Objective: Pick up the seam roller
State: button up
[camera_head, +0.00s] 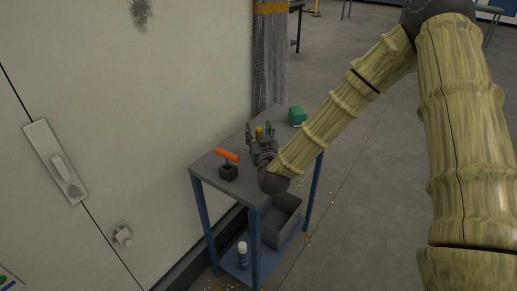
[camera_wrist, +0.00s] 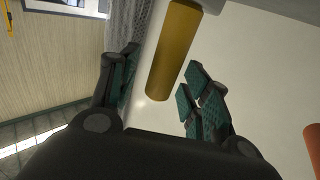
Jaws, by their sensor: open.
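A yellow cylindrical handle (camera_head: 259,132) stands over the far part of the small grey table; its lower part is hidden by my gripper. My gripper (camera_head: 261,138) is open above the table. In the wrist view the yellow handle (camera_wrist: 172,50) lies between and beyond my open fingers (camera_wrist: 163,80), with a gap to the right fingers. A tool with an orange handle (camera_head: 227,155) sits tilted on a small black block nearer the left edge; its handle also shows at the right of the wrist view (camera_wrist: 313,148). I cannot tell which of the two is the seam roller.
The grey table (camera_head: 213,165) has blue legs and stands close to a pale wall. A green block (camera_head: 297,115) is at its far right corner. A grey bin (camera_head: 283,222) and a spray can (camera_head: 243,256) are on the lower shelf. Open floor lies to the right.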

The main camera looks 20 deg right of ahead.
jog(key=shift+c, duration=0.5)
grip_shut()
jog(key=shift+r, duration=1.7)
jog(key=s+r+p, duration=0.1)
jog(key=s, duration=1.2)
jog(key=shift+s+r+p, duration=0.35)
jog(key=shift+s+r, duration=0.05)
